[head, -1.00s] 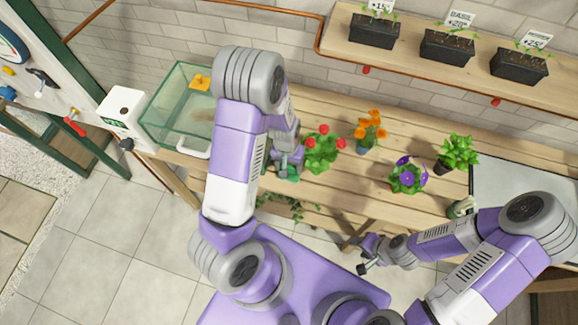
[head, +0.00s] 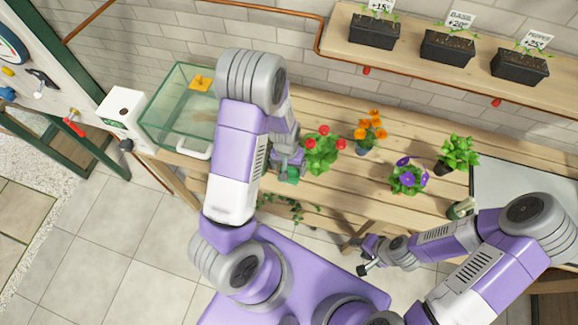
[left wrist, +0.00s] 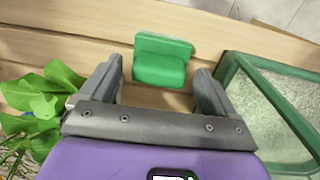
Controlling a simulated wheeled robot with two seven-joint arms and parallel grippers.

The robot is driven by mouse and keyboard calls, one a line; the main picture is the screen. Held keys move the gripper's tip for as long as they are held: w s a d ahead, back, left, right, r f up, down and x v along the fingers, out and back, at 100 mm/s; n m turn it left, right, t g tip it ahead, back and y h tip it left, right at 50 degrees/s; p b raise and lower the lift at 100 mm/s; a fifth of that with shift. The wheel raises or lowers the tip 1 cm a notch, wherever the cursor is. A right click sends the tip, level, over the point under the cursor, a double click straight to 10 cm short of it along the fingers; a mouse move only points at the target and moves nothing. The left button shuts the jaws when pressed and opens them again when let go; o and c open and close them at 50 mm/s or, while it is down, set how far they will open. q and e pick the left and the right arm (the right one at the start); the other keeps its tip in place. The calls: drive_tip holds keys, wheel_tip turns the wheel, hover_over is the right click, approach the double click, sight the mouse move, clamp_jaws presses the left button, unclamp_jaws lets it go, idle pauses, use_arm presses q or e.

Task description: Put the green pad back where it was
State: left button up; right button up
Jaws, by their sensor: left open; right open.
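The green pad (left wrist: 162,62) lies on the wooden table near its front edge in the left wrist view. In the head view, a small green patch (head: 291,175) shows just below my left gripper (head: 285,166), partly covered by it. My left gripper (left wrist: 156,86) is open, with one finger on either side of the pad's near end; I cannot tell whether they touch it. My right gripper (head: 364,257) is open and empty, off the table's front edge.
A red-flowered plant (head: 321,151) stands close to the right of my left gripper. A glass tank (head: 180,120) stands to its left. Orange (head: 369,133) and purple (head: 408,178) flowers stand further right, with bare planks between.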

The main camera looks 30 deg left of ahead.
use_arm(q)
wheel_tip(320, 180, up, 12)
drive_tip(key=p, duration=0.2)
drive_tip(key=s+d+f+h, duration=0.1)
drive_tip(key=s+d+f, duration=0.4)
drive_tip(key=f, duration=0.3)
drive_tip(key=s+d+f+h, duration=0.2)
drive_tip(key=s+d+f, duration=0.3)
drive_tip(key=d+f, duration=0.3)
drive_tip(key=shift+s+f+t+h, duration=0.3)
wheel_tip(320, 180, down, 9)
drive_tip(key=b, duration=0.8)
drive_tip(key=shift+b, duration=0.4)
drive_tip(key=shift+r, duration=0.15)
